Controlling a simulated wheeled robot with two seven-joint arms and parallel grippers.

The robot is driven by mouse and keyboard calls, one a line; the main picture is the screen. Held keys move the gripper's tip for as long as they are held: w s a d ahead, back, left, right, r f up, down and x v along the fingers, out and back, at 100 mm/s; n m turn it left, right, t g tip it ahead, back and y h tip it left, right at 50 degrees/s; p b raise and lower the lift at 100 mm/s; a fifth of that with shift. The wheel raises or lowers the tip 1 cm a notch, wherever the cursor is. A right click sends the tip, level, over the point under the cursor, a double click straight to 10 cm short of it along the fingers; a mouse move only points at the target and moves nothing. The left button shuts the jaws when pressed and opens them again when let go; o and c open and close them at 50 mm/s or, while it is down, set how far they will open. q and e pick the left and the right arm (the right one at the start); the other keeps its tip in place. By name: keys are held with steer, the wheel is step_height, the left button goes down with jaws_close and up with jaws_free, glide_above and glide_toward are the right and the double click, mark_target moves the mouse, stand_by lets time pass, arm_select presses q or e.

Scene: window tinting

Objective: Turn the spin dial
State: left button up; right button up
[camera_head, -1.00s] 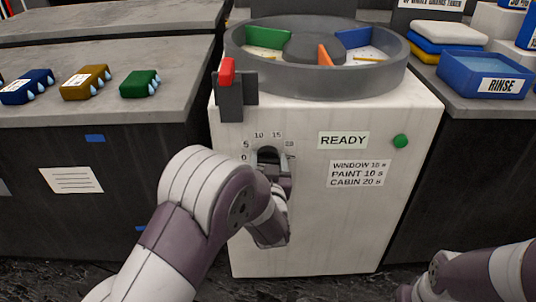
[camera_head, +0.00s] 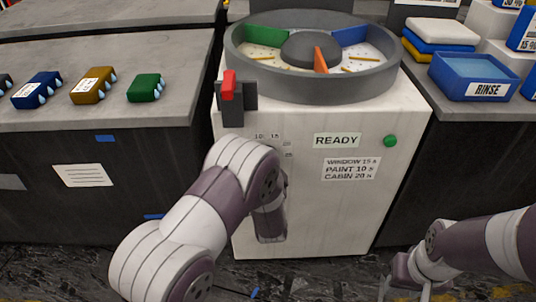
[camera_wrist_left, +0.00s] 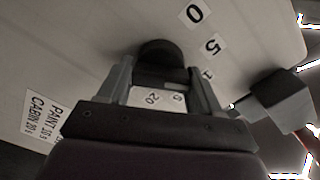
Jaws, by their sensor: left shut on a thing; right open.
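The spin dial (camera_wrist_left: 157,50) is a dark round knob on the front of the white machine. Number labels, including 0, 5 and 20, sit around it in the left wrist view. My left gripper (camera_wrist_left: 160,75) has its two fingers on either side of the dial and is shut on it. In the head view my left arm hides the dial and most of its labels; the 10 and 15 labels still show. My right gripper (camera_head: 404,278) is open and empty, low at the right near the floor.
The white machine (camera_head: 310,225) has a READY sign (camera_head: 337,140), a green button (camera_head: 390,141) and a times label (camera_head: 351,169). A round divided drum (camera_head: 250,82) tops it, with a red lever (camera_head: 229,85) at its left.

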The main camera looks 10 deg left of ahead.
arm_select(q)
steer(key=shift+f+m+p, duration=0.1)
steer(key=shift+m+p, duration=0.55)
steer(key=shift+m, duration=0.35)
steer(key=o, duration=1)
steer(key=shift+c, duration=0.2)
steer(key=shift+s+d, duration=0.1)
steer(key=p+v, duration=0.3)
steer(key=v, duration=0.9)
steer(key=shift+s, duration=0.25)
